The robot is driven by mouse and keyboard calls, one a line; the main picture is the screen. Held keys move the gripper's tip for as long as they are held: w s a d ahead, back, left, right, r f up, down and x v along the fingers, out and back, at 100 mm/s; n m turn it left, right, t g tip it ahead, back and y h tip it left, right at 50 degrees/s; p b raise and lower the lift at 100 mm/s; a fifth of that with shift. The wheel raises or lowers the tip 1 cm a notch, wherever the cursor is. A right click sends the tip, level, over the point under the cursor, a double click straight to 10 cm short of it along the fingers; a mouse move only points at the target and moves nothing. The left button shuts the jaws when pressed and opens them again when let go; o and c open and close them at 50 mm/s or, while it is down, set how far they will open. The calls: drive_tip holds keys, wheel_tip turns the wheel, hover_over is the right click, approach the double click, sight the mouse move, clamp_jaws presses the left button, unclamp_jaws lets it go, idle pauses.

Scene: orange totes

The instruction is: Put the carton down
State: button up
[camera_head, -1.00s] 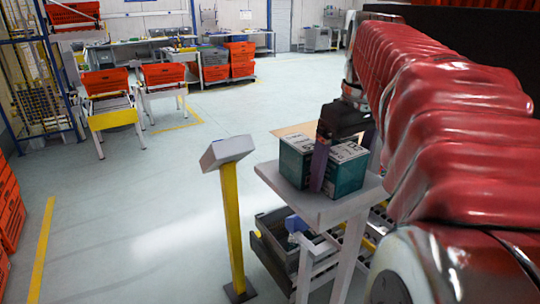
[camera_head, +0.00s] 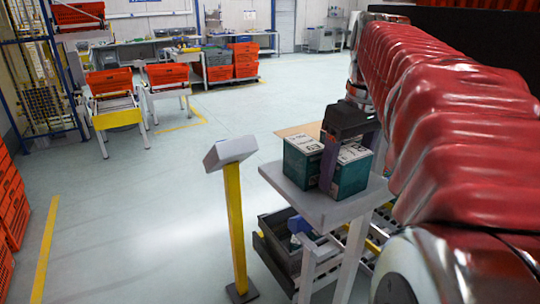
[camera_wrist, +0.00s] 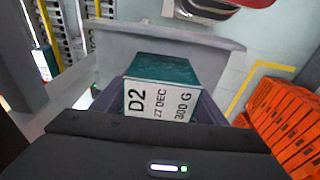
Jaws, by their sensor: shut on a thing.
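My gripper (camera_head: 335,162) reaches down over the grey stand top and is shut on a teal carton (camera_head: 352,176) with a white printed top. In the wrist view the held carton (camera_wrist: 160,100) sits between my dark purple fingers, its label reading D2, 27 DEC, 300 G. The carton is upright and low over the stand; whether its base touches is hard to tell. Left of the near finger is another teal, white-topped part (camera_head: 300,163), which looks like a second carton close beside it. The finger hides the gap between them.
The small stand top (camera_head: 310,207) has bare room at its front left edge. A yellow post with a grey head (camera_head: 230,152) stands to its left. A dark grey tote (camera_head: 282,245) is below. Orange totes (camera_wrist: 285,125) show at right in the wrist view.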

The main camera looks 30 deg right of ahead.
drive_tip(key=c, duration=0.4)
drive_tip(key=shift+o, duration=0.2)
